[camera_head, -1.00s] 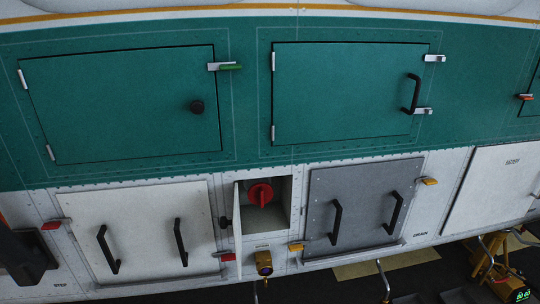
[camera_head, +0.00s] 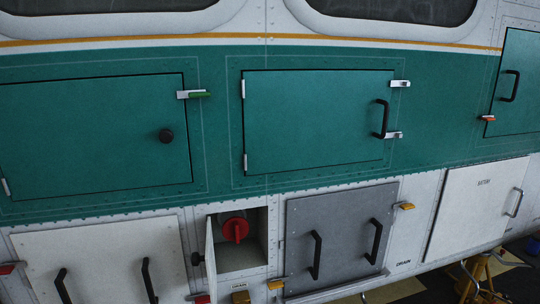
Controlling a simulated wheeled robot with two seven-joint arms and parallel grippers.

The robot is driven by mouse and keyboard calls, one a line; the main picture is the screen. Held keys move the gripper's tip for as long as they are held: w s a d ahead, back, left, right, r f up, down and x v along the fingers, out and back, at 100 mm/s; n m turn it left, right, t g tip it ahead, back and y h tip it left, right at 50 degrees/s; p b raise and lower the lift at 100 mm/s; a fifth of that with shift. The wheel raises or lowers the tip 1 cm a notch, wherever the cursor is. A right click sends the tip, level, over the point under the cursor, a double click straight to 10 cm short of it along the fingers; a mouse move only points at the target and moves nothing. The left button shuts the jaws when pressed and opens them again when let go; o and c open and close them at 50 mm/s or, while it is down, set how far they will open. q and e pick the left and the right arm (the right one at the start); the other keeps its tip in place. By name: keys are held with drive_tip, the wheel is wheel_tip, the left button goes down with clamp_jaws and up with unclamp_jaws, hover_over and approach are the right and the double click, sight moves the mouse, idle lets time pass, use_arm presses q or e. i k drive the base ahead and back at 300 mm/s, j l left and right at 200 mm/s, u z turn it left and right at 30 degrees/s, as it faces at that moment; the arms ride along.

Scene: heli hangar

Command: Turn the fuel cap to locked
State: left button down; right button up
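The red fuel cap (camera_head: 235,229) sits inside a small open recess (camera_head: 246,260) in the lower white band of the helicopter's side. Its raised grip bar stands about upright. The recess's narrow white door (camera_head: 210,252) is swung open at the left, with a black knob (camera_head: 196,259) on it. Neither of my grippers is in view, and nothing touches the cap.
A grey panel (camera_head: 338,240) with two black handles is right of the recess, and a white panel (camera_head: 100,255) with two handles is left. Green hatches (camera_head: 318,120) are above. A yellow-brown fitting (camera_head: 240,297) is below. A yellow stand (camera_head: 478,280) is at the lower right.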

sight(235, 228)
drive_tip(key=j+z, duration=0.45)
drive_tip(key=j, duration=1.05)
drive_tip(key=l+u, duration=0.2)
drive_tip(key=u, duration=0.3)
drive_tip(key=l+u, duration=0.25)
drive_tip(key=u, duration=0.2)
drive_tip(key=l+u, duration=0.35)
drive_tip(key=l, duration=0.6)
drive_tip(key=l+u, duration=0.3)
drive_tip(key=l, duration=0.6)
drive_tip(key=k+l, duration=0.1)
drive_tip(key=l, duration=0.75)
drive_tip(key=k+l, duration=0.15)
drive_tip(key=l, duration=0.25)
drive_tip(key=k+l, duration=0.1)
drive_tip(key=l, duration=0.35)
